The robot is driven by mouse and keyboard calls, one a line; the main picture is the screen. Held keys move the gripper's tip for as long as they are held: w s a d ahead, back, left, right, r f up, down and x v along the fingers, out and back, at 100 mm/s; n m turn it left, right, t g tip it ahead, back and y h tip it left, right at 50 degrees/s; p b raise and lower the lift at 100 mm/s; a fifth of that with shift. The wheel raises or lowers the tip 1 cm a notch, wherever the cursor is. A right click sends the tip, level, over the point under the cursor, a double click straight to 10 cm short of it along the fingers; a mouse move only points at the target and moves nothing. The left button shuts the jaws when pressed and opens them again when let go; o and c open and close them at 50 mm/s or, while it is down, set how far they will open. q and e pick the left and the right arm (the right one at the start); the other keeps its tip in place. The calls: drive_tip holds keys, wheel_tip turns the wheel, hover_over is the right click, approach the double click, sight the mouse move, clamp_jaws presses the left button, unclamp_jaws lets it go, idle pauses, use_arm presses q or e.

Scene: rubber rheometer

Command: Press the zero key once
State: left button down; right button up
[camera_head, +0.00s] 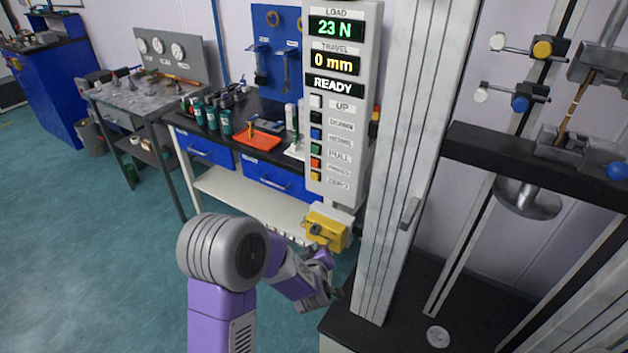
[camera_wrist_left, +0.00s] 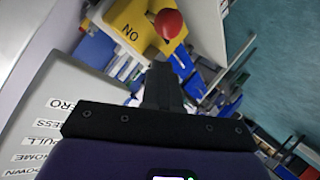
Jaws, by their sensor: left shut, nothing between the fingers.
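The control panel (camera_head: 342,60) shows LOAD 23 N, TRAVEL 0 mm and READY. Its keys run down the left side of the column, and the yellow zero key (camera_head: 316,176) is lowest, beside the ZERO label. My left gripper (camera_head: 325,260) is below the panel, near the yellow switch box, apart from the zero key. In the left wrist view, its fingers (camera_wrist_left: 163,75) are together and empty. The panel face (camera_wrist_left: 60,105) shows there at the left with its labels tilted; the zero key itself does not show. My right gripper is not in view.
A yellow box (camera_head: 328,229) sits under the panel; its red knob (camera_wrist_left: 169,24) shows in the wrist view. The tall grey machine column (camera_head: 408,150) stands right of the panel. A bench with an orange tray (camera_head: 258,139) and bottles is behind. Open floor lies left.

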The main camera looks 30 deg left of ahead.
sight(315, 177)
use_arm(q)
drive_tip(key=a+r+n+y, duration=0.3)
drive_tip(key=r, duration=0.4)
drive_tip(key=a+r+n+t+y, duration=0.1)
drive_tip(key=a+r+n+y, duration=0.2)
drive_tip(key=r, duration=0.4)
drive_tip(key=shift+s+a+r+b, duration=0.3)
drive_tip(key=shift+a, duration=0.3)
drive_tip(key=shift+w, duration=0.1)
drive_tip(key=w+p, duration=0.1)
drive_tip(key=w, duration=0.7)
drive_tip(key=shift+w+d+p, duration=0.3)
drive_tip(key=shift+w+d, duration=0.05)
idle(0.5)
drive_tip(key=shift+w, duration=0.4)
